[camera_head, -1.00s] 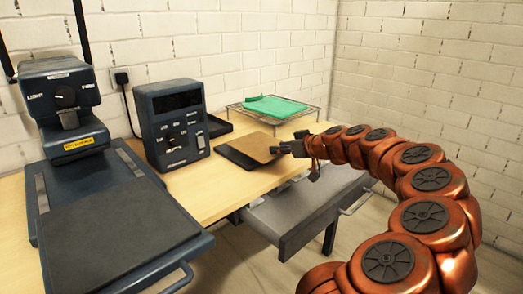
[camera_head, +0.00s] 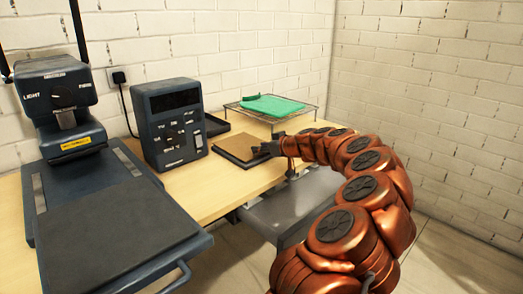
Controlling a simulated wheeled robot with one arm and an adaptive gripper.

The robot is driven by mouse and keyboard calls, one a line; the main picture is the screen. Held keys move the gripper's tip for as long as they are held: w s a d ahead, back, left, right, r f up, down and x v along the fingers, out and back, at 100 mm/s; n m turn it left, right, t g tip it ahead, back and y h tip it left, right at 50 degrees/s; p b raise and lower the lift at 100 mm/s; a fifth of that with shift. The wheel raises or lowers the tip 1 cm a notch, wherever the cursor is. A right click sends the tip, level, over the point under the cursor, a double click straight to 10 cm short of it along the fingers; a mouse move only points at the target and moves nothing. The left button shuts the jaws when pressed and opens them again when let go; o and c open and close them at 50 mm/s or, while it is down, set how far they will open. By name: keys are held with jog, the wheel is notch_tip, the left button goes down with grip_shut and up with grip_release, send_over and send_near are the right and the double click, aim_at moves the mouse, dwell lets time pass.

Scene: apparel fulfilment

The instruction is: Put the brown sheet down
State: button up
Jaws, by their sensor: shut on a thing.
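The brown sheet (camera_head: 240,146) lies flat over a dark flat pad or tray (camera_head: 229,156) on the wooden table, right of the control box. My gripper (camera_head: 262,150) is at the sheet's right edge, shut on it. The fingertips are small in this view and the exact grip is hard to make out. I cannot tell whether the sheet rests fully on the dark pad or is held just above it.
A dark control box (camera_head: 168,124) stands left of the sheet. A wire rack (camera_head: 306,113) with a green folded cloth (camera_head: 271,106) stands behind. A large press (camera_head: 115,215) fills the left. A grey drawer (camera_head: 290,205) is open below the table's front edge.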

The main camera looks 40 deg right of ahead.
jog(key=shift+f, duration=0.3)
jog(key=o, duration=0.9)
jog(key=shift+r, duration=0.1)
